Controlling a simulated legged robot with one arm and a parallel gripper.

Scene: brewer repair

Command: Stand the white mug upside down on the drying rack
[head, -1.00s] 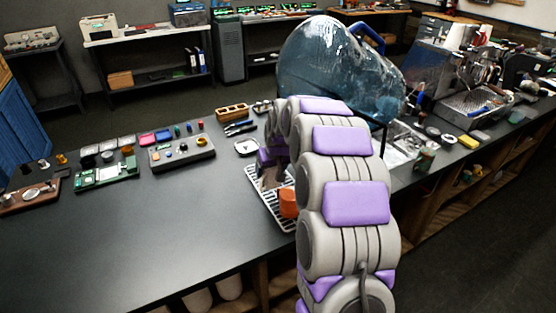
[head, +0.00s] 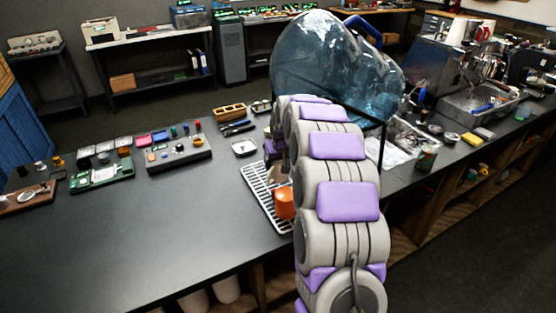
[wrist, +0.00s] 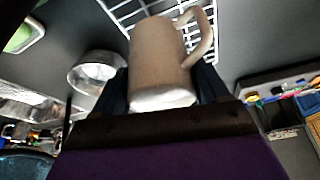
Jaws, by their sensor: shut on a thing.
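The white mug (wrist: 162,60) is between the two dark fingers of my gripper (wrist: 163,88) in the wrist view, with its handle (wrist: 203,38) out to the right. My gripper is shut on it. The white wire drying rack (wrist: 124,10) shows beyond the mug. In the head view the rack (head: 258,190) lies on the dark counter, left of my arm. My arm hides most of the gripper and mug there. I cannot tell whether the mug touches the rack, or which end of it faces down.
An orange cup (head: 285,203) stands at the rack's right side, close to my arm. A large blue water bottle (head: 335,65) rises behind the arm. A glass (wrist: 97,72) is left of the mug in the wrist view. The counter's left front (head: 140,235) is clear.

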